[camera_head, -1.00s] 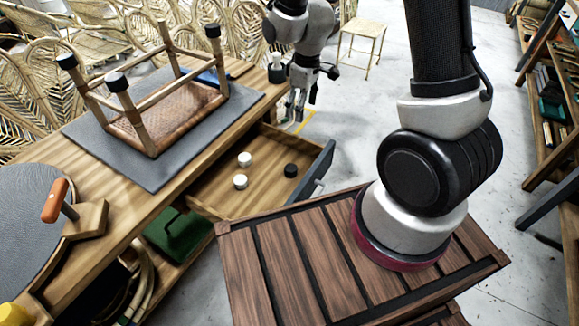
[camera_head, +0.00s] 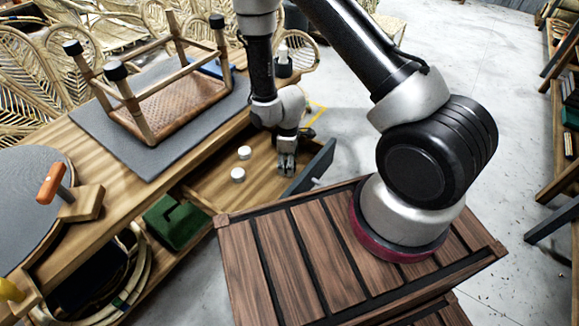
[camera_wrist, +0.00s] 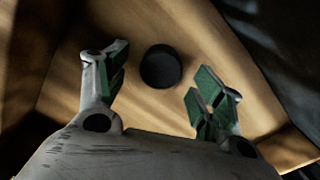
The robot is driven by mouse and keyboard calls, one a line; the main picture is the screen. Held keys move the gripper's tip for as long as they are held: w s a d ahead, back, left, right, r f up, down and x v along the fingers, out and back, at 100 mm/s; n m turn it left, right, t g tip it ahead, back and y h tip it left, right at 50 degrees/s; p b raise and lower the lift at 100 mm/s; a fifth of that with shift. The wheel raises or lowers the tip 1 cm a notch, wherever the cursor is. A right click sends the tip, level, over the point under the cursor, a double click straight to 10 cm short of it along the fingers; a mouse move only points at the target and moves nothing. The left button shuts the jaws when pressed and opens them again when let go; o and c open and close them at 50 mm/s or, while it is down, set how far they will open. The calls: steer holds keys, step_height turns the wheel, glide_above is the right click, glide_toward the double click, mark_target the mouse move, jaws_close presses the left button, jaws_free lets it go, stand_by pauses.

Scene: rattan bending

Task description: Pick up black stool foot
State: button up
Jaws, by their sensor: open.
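The black stool foot (camera_wrist: 160,67) is a short dark cylinder standing on the wooden floor of the open drawer. In the wrist view it lies between and slightly beyond the fingertips of my gripper (camera_wrist: 163,88), which is open with green finger pads. Nothing is held. In the head view my gripper (camera_head: 287,168) points down over the drawer (camera_head: 222,187) near its front panel and hides the black foot. Two white stool feet, one farther back (camera_head: 244,152) and one nearer (camera_head: 238,175), stand in the drawer to the left of my gripper.
The upturned stool (camera_head: 165,95) with black caps on several legs lies on the grey mat (camera_head: 100,130) on the workbench. The drawer front (camera_head: 312,168) rises close to the right of my gripper. A hammer-like tool with an orange handle (camera_head: 50,184) is at left.

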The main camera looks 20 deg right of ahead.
steer(key=shift+f, duration=0.7)
steer(key=c, duration=0.9)
steer(key=shift+r, duration=0.1)
